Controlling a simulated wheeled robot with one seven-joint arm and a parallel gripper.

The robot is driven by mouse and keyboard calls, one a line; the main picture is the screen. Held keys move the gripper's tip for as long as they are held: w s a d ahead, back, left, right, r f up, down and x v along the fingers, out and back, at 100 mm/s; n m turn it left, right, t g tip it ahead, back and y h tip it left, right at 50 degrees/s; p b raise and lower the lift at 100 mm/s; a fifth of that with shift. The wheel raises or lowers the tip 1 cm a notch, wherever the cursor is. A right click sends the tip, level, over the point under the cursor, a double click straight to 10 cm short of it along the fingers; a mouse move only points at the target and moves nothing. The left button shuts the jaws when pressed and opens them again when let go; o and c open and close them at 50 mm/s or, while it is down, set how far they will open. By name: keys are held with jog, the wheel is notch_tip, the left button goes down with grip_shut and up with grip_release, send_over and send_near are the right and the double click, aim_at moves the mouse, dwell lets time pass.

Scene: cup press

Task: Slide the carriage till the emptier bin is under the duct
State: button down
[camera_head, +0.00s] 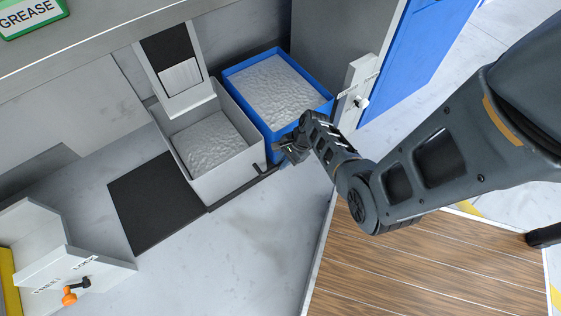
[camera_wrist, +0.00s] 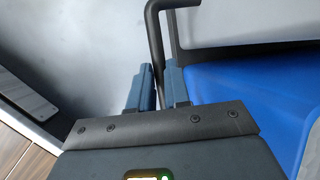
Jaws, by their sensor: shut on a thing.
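The carriage holds a grey-white bin (camera_head: 243,168) and, to its right, a blue bin (camera_head: 321,108). Grey granular fill lies below the grey-white bin's rim; the blue bin's fill comes up near its rim. A pale duct (camera_head: 157,78) with a dark panel slopes down to the back of the grey-white bin. A dark handle bar (camera_head: 236,191) runs along the carriage's front. My gripper (camera_head: 283,152) is at its right end, in front of the blue bin. In the wrist view my gripper (camera_wrist: 160,88) is shut on the bent handle bar (camera_wrist: 154,35).
A flat black plate (camera_head: 150,205) lies left of the grey-white bin with nothing on it. A pale lock housing with an orange-ended lever (camera_head: 72,294) stands at lower left. A pale post (camera_head: 355,85) with a knob stands right of the blue bin. The grey floor in front is clear.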

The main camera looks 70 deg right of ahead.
jog(key=shift+s+d, duration=0.2)
jog(key=shift+s, duration=0.05)
jog(key=c, duration=1.4)
grip_release()
jog(key=o, duration=0.3)
jog(key=shift+w, duration=0.1)
jog(key=p+v, duration=0.4)
jog(key=v, duration=0.3)
jog(key=shift+r, duration=0.35)
jog(key=shift+d, duration=0.1)
